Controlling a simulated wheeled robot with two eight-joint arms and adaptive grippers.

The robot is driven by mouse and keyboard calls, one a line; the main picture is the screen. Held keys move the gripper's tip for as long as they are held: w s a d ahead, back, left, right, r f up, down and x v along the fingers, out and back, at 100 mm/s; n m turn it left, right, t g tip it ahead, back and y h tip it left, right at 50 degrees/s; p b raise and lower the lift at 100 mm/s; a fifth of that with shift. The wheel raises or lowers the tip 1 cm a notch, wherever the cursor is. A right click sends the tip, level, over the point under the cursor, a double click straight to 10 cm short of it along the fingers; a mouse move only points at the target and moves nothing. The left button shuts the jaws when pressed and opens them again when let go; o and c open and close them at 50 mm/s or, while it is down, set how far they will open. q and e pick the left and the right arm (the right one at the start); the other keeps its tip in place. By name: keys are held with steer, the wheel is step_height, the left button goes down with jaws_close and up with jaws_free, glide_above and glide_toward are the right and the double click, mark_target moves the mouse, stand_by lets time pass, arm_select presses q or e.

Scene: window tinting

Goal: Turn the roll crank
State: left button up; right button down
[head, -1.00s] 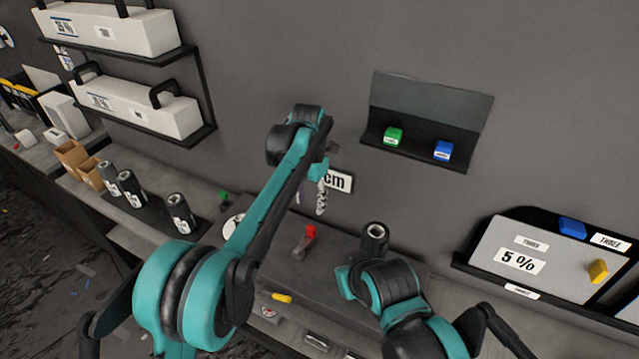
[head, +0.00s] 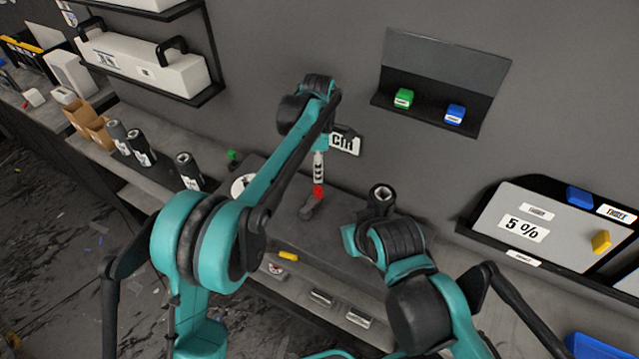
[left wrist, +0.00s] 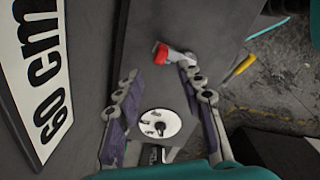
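The roll crank has a red knob (head: 318,191) on a grey arm (head: 309,209) and sits on top of the dark grey bench unit. In the left wrist view the red knob (left wrist: 160,54) shows just beyond the fingertips and between their lines, with the grey arm (left wrist: 182,58) running toward the right finger. My left gripper (head: 319,176) points down right above the knob; its two fingers (left wrist: 157,74) are apart with nothing between them. Whether a finger touches the crank cannot be told. My right arm is folded at the lower middle; its gripper does not show.
A white disc (left wrist: 160,123) lies on the unit to the left. The "60 cm" sign (left wrist: 38,75) is on the wall behind. A yellow-handled tool (head: 288,256) lies in front. Dark canisters (head: 188,170) stand left.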

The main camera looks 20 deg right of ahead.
mark_target(319, 188)
arm_select(q)
steer(key=m, duration=0.2)
steer(key=f+m, duration=0.1)
steer(key=m, duration=0.3)
steer(key=shift+f, duration=0.3)
steer(key=shift+f+m, duration=0.3)
steer(key=shift+m, duration=0.4)
step_height(319, 188, down, 8)
steer(key=shift+r+b, duration=0.2)
steer(key=shift+b, duration=0.5)
steer(key=shift+s, duration=0.1)
jaws_close()
